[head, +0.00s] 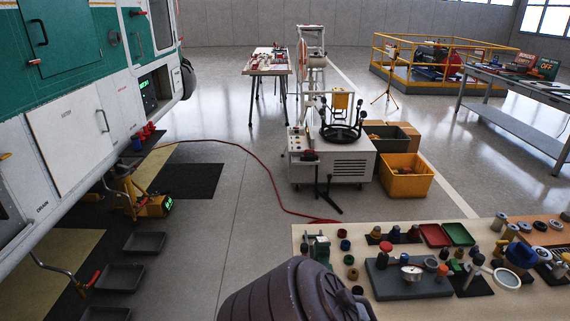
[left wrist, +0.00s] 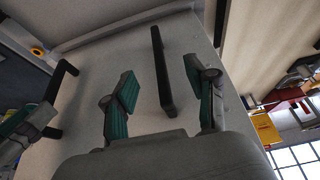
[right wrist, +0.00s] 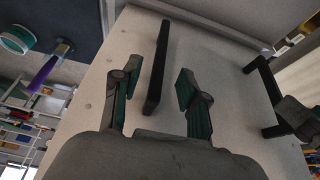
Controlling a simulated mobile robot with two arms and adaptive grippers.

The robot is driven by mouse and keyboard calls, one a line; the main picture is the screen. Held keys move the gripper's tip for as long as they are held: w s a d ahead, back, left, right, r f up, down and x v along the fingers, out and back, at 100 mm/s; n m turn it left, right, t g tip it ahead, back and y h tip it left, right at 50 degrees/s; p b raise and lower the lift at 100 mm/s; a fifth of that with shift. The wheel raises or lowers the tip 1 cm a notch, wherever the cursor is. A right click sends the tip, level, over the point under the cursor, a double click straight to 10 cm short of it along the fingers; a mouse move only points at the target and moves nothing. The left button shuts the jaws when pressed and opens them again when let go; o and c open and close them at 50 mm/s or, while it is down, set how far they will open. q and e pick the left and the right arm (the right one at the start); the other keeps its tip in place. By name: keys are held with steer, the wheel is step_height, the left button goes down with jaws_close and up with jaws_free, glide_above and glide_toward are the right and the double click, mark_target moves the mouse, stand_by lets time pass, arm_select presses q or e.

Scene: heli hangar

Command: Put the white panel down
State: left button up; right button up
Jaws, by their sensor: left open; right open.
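The white panel (left wrist: 130,55) fills much of the left wrist view, and it also shows in the right wrist view (right wrist: 220,60). It has two black bar handles. My left gripper (left wrist: 162,85) is open, with one finger on each side of one handle (left wrist: 157,60); gaps show on both sides. My right gripper (right wrist: 157,88) is open in the same way around the other handle (right wrist: 160,55), with gaps too. Each wrist view also shows the opposite gripper at the far handle. Neither gripper shows in the head view. What lies under the panel cannot be told.
A bench (head: 375,308) with small parts and trays stands at the front right. Left is a green and white helicopter (head: 80,130). A white cart (head: 330,160) and a yellow bin (head: 406,178) stand mid-floor.

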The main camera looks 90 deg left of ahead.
arm_select(q)
steer(key=shift+o, duration=0.8)
steer(key=shift+f, duration=0.1)
